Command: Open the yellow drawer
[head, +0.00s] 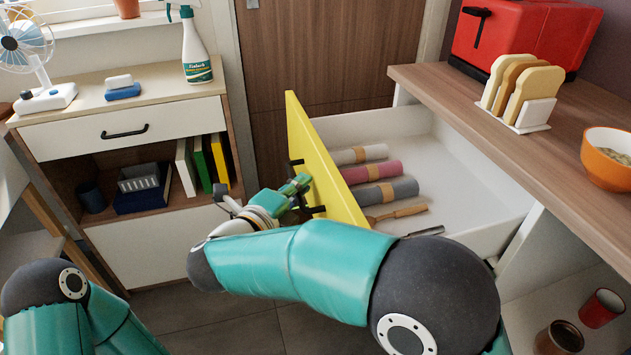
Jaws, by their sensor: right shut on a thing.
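The yellow drawer front (322,165) stands pulled well out from the wooden counter on the right. Its white box (470,180) is open to view, with rolled cloths (380,170) and a few utensils (400,211) inside. My right gripper (304,190) is at the outer face of the yellow front, shut on its black handle (314,209); the green fingers partly hide the handle. My left arm shows at the bottom left, but its gripper is outside the picture.
The counter (575,160) holds a red toaster (525,35), a toast rack (525,112) and an orange bowl (607,160). A cabinet (60,135) with a fan and spray bottle (195,50) stands left. Cups (601,308) sit low right. Floor shows between them.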

